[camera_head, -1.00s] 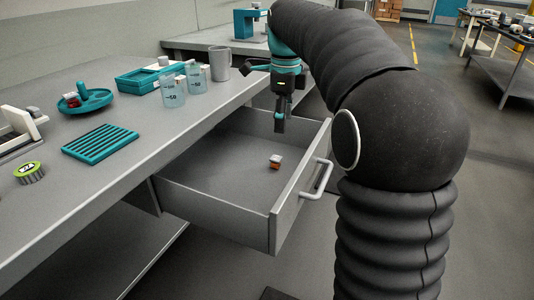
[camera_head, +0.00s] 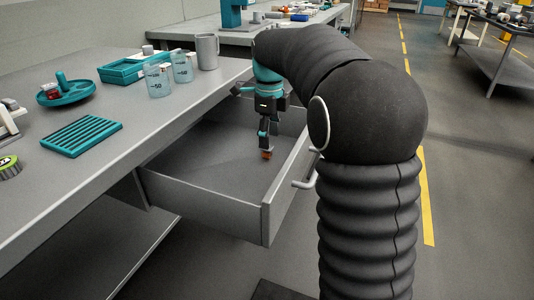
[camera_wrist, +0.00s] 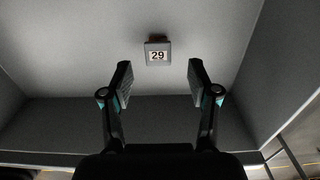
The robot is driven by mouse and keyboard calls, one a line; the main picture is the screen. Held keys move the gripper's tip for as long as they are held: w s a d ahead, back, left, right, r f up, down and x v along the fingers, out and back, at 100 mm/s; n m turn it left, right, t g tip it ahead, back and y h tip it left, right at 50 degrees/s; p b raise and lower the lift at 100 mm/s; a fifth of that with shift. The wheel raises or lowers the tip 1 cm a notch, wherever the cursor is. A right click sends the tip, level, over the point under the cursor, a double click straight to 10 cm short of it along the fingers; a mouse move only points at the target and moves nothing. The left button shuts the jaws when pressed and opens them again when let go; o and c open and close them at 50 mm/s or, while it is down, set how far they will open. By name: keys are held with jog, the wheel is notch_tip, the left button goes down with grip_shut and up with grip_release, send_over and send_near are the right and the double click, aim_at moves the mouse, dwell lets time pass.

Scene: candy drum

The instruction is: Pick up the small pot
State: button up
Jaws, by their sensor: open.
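The small pot (camera_head: 266,155) lies on the floor of the open drawer (camera_head: 213,205). It looks orange-brown in the head view, partly covered by my gripper (camera_head: 264,143). In the wrist view the small pot (camera_wrist: 158,52) shows a square grey top with a white label reading "29". My gripper (camera_wrist: 158,78) is open and empty, its two fingers apart. The pot appears beyond the fingertips, roughly centred between them and not touching either finger. In the head view my gripper reaches down into the drawer, right above the pot.
The drawer's front wall and handle (camera_head: 306,182) stand close to the right. The workbench (camera_head: 143,105) at left holds a teal rack (camera_head: 81,134), a teal dish (camera_head: 64,96), beakers (camera_head: 158,82) and a grey mug (camera_head: 207,52). The rest of the drawer floor looks empty.

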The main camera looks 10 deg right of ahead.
aim_at(267, 152)
notch_tip(267, 152, down, 4)
jog(key=shift+s+a+f, duration=0.1)
jog(key=shift+f, duration=0.15)
jog(key=c, duration=1)
